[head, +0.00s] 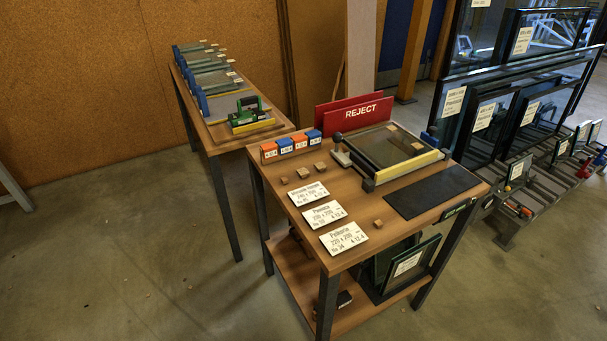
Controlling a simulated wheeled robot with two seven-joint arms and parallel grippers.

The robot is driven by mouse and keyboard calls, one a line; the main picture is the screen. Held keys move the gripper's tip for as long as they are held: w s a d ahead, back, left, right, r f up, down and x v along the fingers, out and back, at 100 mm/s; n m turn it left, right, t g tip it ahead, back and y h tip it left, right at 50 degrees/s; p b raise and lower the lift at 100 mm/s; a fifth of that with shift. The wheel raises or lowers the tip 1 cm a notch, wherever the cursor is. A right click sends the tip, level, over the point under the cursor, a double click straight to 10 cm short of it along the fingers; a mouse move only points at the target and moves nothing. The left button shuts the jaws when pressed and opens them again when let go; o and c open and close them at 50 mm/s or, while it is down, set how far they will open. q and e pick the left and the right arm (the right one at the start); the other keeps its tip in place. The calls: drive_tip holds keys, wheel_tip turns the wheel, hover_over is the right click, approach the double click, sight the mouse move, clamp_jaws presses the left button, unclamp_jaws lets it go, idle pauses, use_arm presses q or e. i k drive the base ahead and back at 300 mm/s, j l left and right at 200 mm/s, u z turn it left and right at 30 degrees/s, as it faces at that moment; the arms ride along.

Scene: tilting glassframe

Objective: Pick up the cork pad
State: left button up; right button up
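Several small brown blocks that look like cork pads lie on the wooden table in the middle of the head view. One cork pad (378,223) lies alone near the front, right of the white label cards. A small group lies further back, with one pad (320,166) at its right, another pad (303,172) in its middle and a smaller-looking pad (284,180) at its left. I cannot tell which one the task means. Neither of my grippers shows in this view.
The table (351,278) also bears white label cards (326,213), a clamped glass frame (385,147), a black mat (432,190), orange and blue blocks (284,145) and a red REJECT board (354,115). Another table (226,133) stands behind left. Glass frames (486,114) stand right.

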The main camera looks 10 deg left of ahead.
sight(302, 172)
drive_tip(key=i+j+z, duration=0.15)
drive_tip(key=j+z, duration=0.35)
drive_tip(key=j, duration=0.4)
drive_tip(key=j+z, duration=0.45)
drive_tip(key=j, duration=0.45)
